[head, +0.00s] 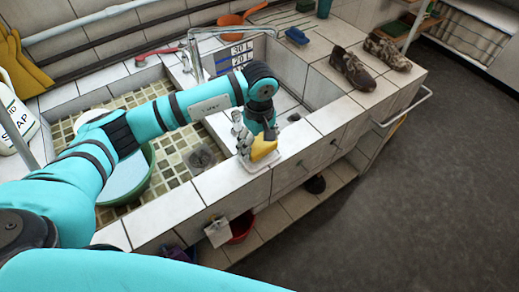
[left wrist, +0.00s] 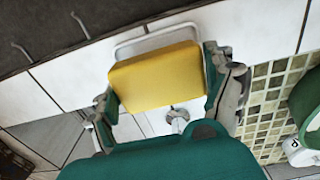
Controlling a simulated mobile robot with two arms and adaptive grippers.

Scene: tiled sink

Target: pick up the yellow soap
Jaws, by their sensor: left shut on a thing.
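The yellow soap (head: 263,148) is a block held between the fingers of my left gripper (head: 256,143), above the tiled front ledge of the sink. In the left wrist view the soap (left wrist: 157,77) spans the gap between the two fingers of the left gripper (left wrist: 160,88), which are shut on its sides. A white soap dish (head: 270,161) shows just under the soap; its rim also shows behind the soap in the left wrist view (left wrist: 160,38). I cannot tell whether the soap touches the dish. My right gripper is not in view.
A green basin (head: 143,182) stands in the left sink. A metal faucet (head: 193,52) is behind my arm. The ledge between dish and shoes is clear.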

